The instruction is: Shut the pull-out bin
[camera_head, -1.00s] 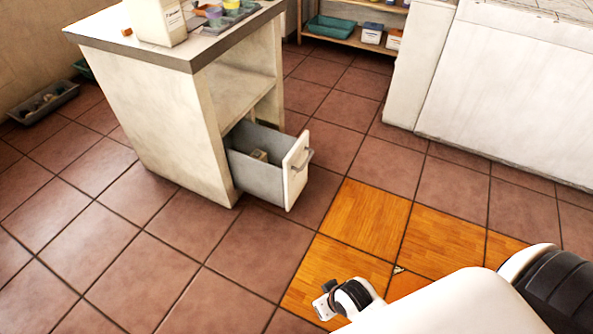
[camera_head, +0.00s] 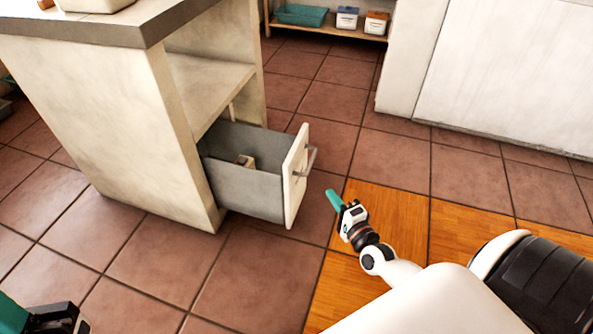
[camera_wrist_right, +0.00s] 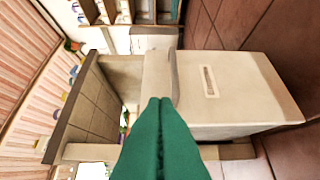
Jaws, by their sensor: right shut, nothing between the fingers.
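The pull-out bin stands out from the open side of the cabinet (camera_head: 120,130). Its grey box (camera_head: 245,190) has a pale front panel (camera_head: 295,178) with a metal handle (camera_head: 312,160). In the right wrist view the front panel (camera_wrist_right: 245,100) fills the right middle. My right gripper (camera_head: 333,198) has its teal fingers shut and empty, just right of the panel in the head view, apparently apart from it. The fingers (camera_wrist_right: 160,110) overlap the panel's edge in the wrist view. My left gripper (camera_head: 45,318) is only partly in view at the lower left corner; its opening is hidden.
A countertop (camera_head: 140,30) overhangs the cabinet. A low shelf (camera_head: 335,32) with containers stands at the back, and a white block (camera_head: 500,75) at the back right. Tiled floor in front of the bin is clear.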

